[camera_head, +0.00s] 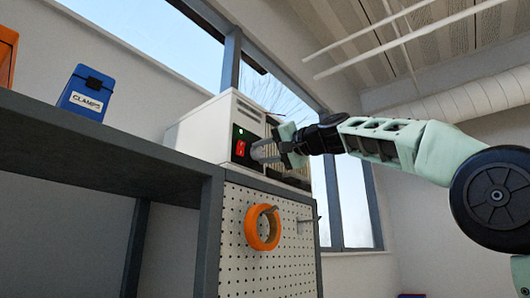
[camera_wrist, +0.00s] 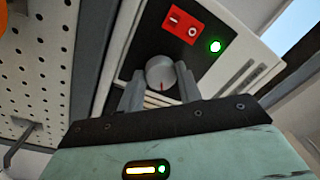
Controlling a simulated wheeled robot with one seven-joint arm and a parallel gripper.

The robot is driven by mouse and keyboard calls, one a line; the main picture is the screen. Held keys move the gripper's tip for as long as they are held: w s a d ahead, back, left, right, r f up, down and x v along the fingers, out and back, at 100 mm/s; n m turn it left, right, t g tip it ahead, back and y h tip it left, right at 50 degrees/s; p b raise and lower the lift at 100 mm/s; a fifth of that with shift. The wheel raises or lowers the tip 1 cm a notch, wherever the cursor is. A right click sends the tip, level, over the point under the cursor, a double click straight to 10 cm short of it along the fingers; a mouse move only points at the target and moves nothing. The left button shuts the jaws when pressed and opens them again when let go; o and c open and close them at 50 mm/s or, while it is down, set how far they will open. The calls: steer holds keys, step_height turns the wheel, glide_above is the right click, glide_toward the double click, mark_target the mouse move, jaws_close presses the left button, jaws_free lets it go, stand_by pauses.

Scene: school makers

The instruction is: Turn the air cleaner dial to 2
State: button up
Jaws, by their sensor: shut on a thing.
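The air cleaner (camera_head: 205,125) is a white box with a black front panel, standing on top of a cabinet at shelf height. Its grey round dial (camera_wrist: 161,72) shows between my fingers in the wrist view, with a dark red pointer line on its face. My gripper (camera_head: 268,151) reaches the front panel from the right, and its fingers (camera_wrist: 160,90) are shut on the dial's sides. A red switch (camera_wrist: 187,24) and a lit green light (camera_wrist: 215,46) sit on the panel near the dial. The dial's number marks are not readable.
A pegboard (camera_head: 240,215) with an orange tape roll (camera_head: 262,228) and metal hooks is below the air cleaner. A dark shelf (camera_head: 90,135) to the left holds a blue box labelled CLAMPS (camera_head: 86,92). Windows are behind.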

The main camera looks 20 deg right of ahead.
steer(key=shift+r, duration=0.15)
steer(key=o, duration=1)
steer(key=shift+d, duration=0.1)
steer(key=shift+s+d+f+b, duration=0.15)
steer(key=shift+s+f+b, duration=0.1)
steer(key=shift+b, duration=0.1)
steer(key=r+b+v, duration=0.1)
steer(key=b+v, duration=0.7)
steer(key=v, duration=0.8)
steer(key=shift+s+d+f, duration=0.2)
steer(key=shift+s+f, duration=0.15)
steer(key=shift+f, duration=0.05)
